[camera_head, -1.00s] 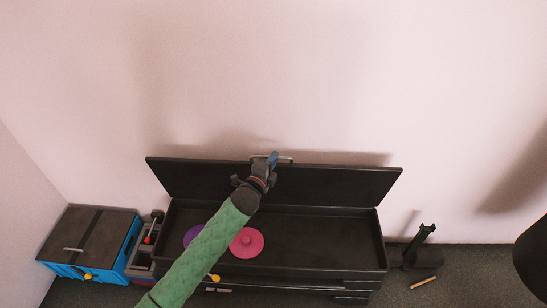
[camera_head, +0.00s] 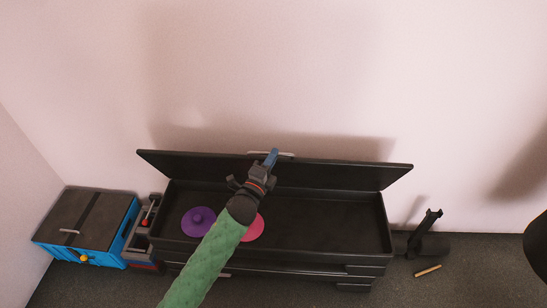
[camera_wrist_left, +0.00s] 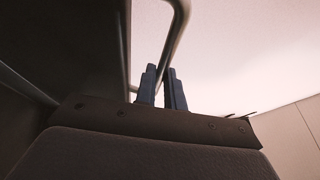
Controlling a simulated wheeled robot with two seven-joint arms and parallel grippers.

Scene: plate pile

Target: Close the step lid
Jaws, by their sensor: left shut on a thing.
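The black step (camera_head: 389,228) is a long open box. Its lid (camera_head: 345,174) stands raised along the back edge, tilted forward over the box. A metal handle (camera_head: 287,154) is on the lid's upper edge. My left gripper (camera_head: 272,160) reaches over the box to the handle and is shut on it. In the left wrist view, its blue fingers (camera_wrist_left: 162,88) are close together with the handle bar (camera_wrist_left: 175,45) between them. The lid also shows dark in that view (camera_wrist_left: 70,50). My right gripper is not in view.
A purple plate (camera_head: 198,222) and a pink plate (camera_head: 257,229) lie inside the step. A blue box (camera_head: 100,252) with a dark top stands at left. A black stand (camera_head: 424,235) and a wooden stick (camera_head: 428,270) are on the floor at right. The wall is close behind.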

